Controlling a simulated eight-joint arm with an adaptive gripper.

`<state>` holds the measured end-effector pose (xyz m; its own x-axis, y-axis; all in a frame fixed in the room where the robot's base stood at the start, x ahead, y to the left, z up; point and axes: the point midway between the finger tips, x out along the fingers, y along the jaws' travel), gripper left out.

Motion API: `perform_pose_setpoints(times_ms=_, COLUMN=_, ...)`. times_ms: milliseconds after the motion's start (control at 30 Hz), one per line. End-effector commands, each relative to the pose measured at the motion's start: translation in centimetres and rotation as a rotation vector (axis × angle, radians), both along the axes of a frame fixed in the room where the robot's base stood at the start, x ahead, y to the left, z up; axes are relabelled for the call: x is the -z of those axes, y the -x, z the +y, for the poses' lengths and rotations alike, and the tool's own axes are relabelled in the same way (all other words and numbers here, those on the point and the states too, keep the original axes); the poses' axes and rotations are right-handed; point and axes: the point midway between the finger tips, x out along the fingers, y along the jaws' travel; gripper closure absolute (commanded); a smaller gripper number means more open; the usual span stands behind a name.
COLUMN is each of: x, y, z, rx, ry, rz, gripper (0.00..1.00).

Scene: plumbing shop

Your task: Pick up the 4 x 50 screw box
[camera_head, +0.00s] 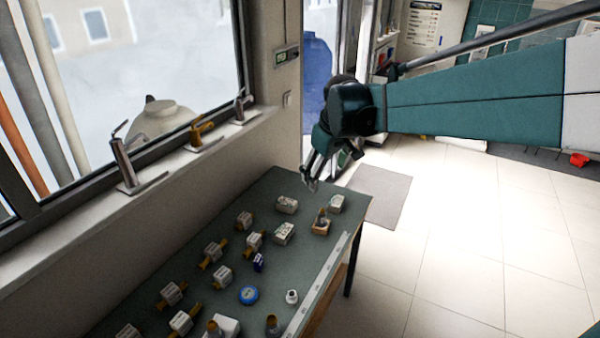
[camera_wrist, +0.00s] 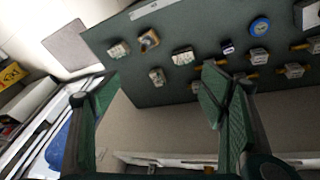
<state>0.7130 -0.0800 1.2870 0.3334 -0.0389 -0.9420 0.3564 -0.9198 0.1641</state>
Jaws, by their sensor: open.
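Several small pale boxes with printed labels stand on the dark green table; the print is too small to tell which is the 4 x 50 screw box. Three are near the table's far end: one toward the window side (camera_head: 287,204), one at the far corner (camera_head: 336,203) and one nearer the middle (camera_head: 284,233). They also show in the wrist view as the window-side box (camera_wrist: 157,76), the corner box (camera_wrist: 118,50) and the middle box (camera_wrist: 183,57). My gripper (camera_head: 312,184) is open and empty, above the table's far end, apart from the boxes.
A wooden block with a fitting (camera_head: 321,224) stands among these boxes. A blue tape roll (camera_head: 249,295), a small dark blue box (camera_head: 259,262) and several brass-fitting boxes lie nearer. Faucets (camera_head: 124,165) stand on the window sill at left. Open tiled floor (camera_head: 460,250) lies to the right.

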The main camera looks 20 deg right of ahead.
Motion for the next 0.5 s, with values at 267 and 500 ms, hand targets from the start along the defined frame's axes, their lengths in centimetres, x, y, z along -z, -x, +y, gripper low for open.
perform_pose_setpoints(times_ms=267, x=1.9, y=-4.9, z=-2.0, rx=-0.057, ry=0.02, rz=0.048, gripper=0.29)
perform_pose_setpoints(times_ms=500, x=4.2, y=-8.8, z=-3.8, rx=-0.109, ry=0.033, rz=0.088, gripper=0.29)
